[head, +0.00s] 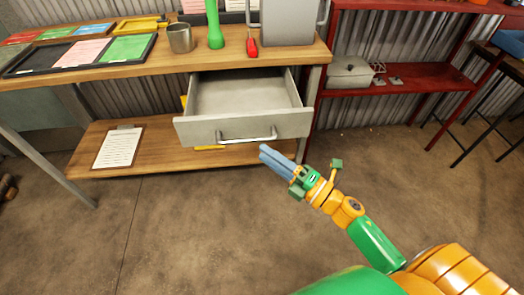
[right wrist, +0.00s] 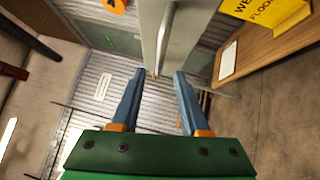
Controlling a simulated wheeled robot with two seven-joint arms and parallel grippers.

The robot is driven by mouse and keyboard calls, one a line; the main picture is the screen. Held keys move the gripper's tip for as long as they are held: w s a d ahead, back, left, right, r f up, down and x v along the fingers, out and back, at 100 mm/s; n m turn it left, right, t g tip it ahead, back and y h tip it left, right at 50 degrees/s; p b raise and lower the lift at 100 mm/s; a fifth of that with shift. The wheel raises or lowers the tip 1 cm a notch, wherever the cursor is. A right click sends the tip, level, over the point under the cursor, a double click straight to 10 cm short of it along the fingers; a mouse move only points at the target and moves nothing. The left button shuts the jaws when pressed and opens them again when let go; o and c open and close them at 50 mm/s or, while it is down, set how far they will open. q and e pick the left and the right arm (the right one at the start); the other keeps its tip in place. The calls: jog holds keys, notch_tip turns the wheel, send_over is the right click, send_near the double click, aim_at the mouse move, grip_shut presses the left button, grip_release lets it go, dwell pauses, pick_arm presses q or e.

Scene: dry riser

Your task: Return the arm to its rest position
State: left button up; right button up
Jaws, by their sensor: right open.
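My right gripper (head: 266,152) is at the end of my green and orange arm, in front of the right part of the open grey drawer (head: 215,130). Its two blue fingers are apart with nothing between them in the right wrist view (right wrist: 159,74). The drawer's metal handle (head: 247,136) is just left of the fingertips in the head view. The handle also shows in the right wrist view (right wrist: 165,35), beyond the fingertips. The fingers do not appear to hold it. The visible inside of the drawer is empty. My left gripper is out of view.
The wooden workbench (head: 130,67) bears a metal cup (head: 180,38), a green flashlight (head: 214,25) and a grey container (head: 289,22). A clipboard (head: 118,147) lies on the lower shelf. A red shelf (head: 420,80) stands right. The floor in front is clear.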

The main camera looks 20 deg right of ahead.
jog(key=s+d+f+m+g+h, duration=0.25)
jog(key=f+m, duration=0.25)
jog(key=f, duration=0.4)
jog(key=s+d+f+m+g+h, duration=0.1)
jog(key=s+f+m+g+h, duration=0.25)
jog(key=f, duration=0.65)
jog(key=s+d+f+m+h, duration=0.2)
jog(key=f+m+h, duration=0.1)
jog(key=f+m, duration=0.5)
jog(key=s+a+f+m+g, duration=0.2)
jog(key=s+f+m+g, duration=0.15)
jog(key=s+f, duration=0.55)
jog(key=s+a+f+m+g, duration=0.15)
jog(key=s+f+g, duration=0.35)
jog(key=s, duration=0.8)
notch_tip(320, 180, up, 14)
jog(key=s+m+g+p, duration=0.1)
jog(key=s+p, duration=0.2)
jog(key=p, duration=1.1)
jog(key=shift+a+f+h, duration=0.15)
jog(key=shift+f+h, duration=0.1)
jog(key=shift+h, duration=0.15)
